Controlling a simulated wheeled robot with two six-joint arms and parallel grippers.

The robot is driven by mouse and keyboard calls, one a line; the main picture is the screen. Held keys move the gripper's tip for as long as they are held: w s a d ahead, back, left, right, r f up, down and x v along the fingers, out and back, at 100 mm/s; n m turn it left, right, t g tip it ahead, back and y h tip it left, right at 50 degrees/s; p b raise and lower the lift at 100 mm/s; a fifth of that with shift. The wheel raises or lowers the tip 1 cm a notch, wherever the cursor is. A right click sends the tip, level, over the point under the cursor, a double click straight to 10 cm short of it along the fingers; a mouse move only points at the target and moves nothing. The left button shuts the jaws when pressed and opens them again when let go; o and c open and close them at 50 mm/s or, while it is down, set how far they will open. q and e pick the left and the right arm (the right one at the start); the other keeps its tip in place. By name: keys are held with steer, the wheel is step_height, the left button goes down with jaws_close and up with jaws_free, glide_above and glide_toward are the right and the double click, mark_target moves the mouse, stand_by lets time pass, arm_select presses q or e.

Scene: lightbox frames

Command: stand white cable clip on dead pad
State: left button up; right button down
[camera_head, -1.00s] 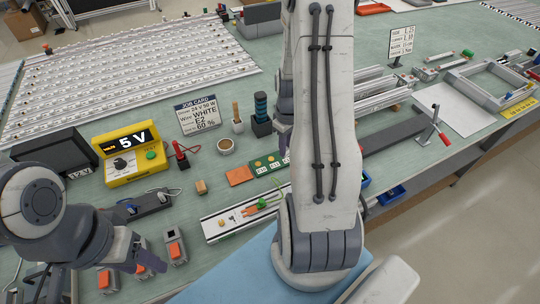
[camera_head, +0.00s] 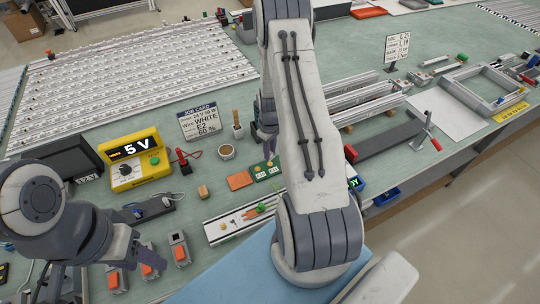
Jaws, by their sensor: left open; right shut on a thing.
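My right gripper (camera_head: 270,155) points down just above the green board (camera_head: 267,171) with pale pads. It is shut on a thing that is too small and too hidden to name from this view. My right arm covers part of the middle of the bench. I cannot clearly make out the white cable clip, nor tell which pad is the dead pad. My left gripper (camera_head: 154,262) is open above the grey blocks with orange tops at the lower left, away from the green board.
An orange square (camera_head: 240,180) lies left of the green board. A white rail (camera_head: 226,227) with small parts lies in front. A brown cup (camera_head: 226,152), a job card (camera_head: 199,121) and a yellow 5 V meter (camera_head: 134,164) stand behind and left. The bench between them is partly clear.

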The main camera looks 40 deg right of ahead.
step_height(320, 180, down, 3)
steer(key=shift+f+p, duration=0.1)
steer(key=shift+p, duration=0.65)
steer(key=shift+f, duration=0.2)
steer(key=shift+f, duration=0.2)
steer(key=c, duration=0.8)
jaws_free()
steer(key=shift+o, duration=0.2)
